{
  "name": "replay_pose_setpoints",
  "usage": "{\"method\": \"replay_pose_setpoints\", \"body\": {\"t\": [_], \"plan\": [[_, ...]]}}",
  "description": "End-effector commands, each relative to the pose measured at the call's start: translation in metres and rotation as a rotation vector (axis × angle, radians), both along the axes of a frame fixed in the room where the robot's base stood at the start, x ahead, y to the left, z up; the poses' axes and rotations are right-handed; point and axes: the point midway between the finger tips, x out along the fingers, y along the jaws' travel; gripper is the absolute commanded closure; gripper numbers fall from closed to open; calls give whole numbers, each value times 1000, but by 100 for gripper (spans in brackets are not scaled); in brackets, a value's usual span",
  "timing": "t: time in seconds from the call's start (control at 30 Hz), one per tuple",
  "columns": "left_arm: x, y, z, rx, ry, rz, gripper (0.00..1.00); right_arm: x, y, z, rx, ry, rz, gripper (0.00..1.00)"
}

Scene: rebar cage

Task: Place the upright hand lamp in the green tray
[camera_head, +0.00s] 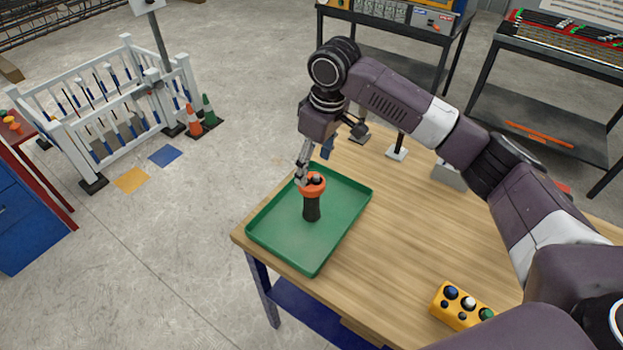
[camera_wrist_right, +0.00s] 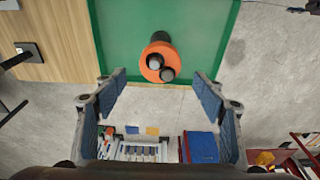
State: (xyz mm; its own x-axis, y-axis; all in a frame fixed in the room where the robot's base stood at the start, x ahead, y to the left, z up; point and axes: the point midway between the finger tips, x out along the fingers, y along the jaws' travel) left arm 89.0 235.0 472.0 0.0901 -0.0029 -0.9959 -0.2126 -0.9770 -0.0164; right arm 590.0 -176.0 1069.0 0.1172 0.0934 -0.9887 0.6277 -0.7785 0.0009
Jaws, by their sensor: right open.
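The hand lamp (camera_head: 311,207), with an orange head and a black handle, stands upright in the green tray (camera_head: 270,225), on its floor. The tray lies at the left corner of the wooden table. My right gripper (camera_head: 303,176) is close by the lamp's head on the far side. In the right wrist view the lamp (camera_wrist_right: 152,62) is beyond the two spread fingertips (camera_wrist_right: 160,90), and nothing is gripped. The green tray (camera_wrist_right: 112,30) shows behind it there. My left gripper is out of view.
A yellow box with coloured buttons (camera_head: 460,306) sits at the table's near edge. Small stands (camera_head: 397,152) stand at the back of the table, partly behind my right arm. The wooden top (camera_head: 395,240) right of the tray is clear. A white fence (camera_head: 110,105) and cones (camera_head: 208,112) are on the floor.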

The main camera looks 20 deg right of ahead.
Motion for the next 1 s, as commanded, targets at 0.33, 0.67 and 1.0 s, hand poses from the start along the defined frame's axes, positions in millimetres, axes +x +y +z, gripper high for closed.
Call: {"method": "replay_pose_setpoints", "body": {"t": [0.33, 0.67, 1.0], "plan": [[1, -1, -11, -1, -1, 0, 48, -6, -5, 49, 0, 0, -1, 36], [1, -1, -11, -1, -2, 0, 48, -6, -5, 53, 0, 1, -1, 36], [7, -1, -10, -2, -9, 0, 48, -6, -5, 53, 0, 1, -1, 36]]}}
